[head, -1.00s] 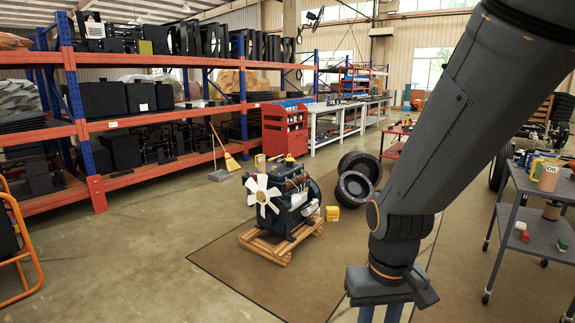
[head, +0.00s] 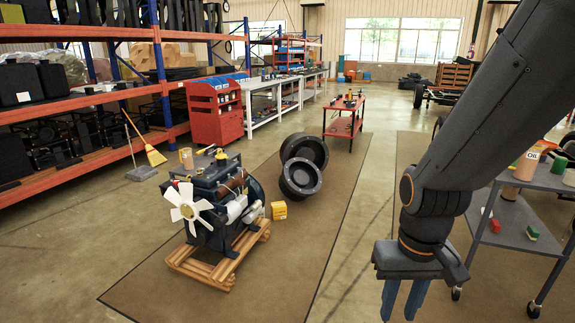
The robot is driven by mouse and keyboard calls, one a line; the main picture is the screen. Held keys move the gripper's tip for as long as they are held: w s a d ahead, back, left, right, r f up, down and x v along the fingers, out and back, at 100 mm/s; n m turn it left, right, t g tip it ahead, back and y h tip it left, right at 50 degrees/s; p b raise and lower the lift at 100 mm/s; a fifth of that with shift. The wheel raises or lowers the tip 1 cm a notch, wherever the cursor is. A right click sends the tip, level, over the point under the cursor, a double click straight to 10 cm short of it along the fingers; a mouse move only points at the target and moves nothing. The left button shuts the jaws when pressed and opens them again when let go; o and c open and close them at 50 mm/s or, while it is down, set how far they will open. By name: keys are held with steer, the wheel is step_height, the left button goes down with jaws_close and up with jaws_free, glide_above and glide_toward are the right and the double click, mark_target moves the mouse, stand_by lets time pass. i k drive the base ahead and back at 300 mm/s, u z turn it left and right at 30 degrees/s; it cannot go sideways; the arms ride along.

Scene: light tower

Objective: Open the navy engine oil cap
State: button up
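The navy engine (head: 203,231) stands on a wooden pallet (head: 197,268) left of centre in the head view, with a white fan (head: 186,206) on its front. A small yellow piece (head: 221,155) on its top may be the oil cap, but it is too small to be sure. My gripper (head: 401,306) hangs fingers down at the lower right, well to the right of the engine and apart from it. Its two blue fingers show a gap with nothing between them; their tips reach the picture's bottom edge.
Two dark wheels (head: 302,165) and a yellow box (head: 279,210) lie on the floor right of the engine. A grey cart (head: 515,229) stands at the right. A red table (head: 343,124) is behind, and shelves (head: 85,93) line the left. Floor before the engine is clear.

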mark_target(218, 156)
steer(key=z, duration=0.15)
steer(key=i, duration=1.85)
steer(key=u, duration=0.8)
steer(key=i, duration=1.8)
steer(key=u, duration=0.75)
steer(key=i, duration=0.2)
steer(key=u, duration=0.2)
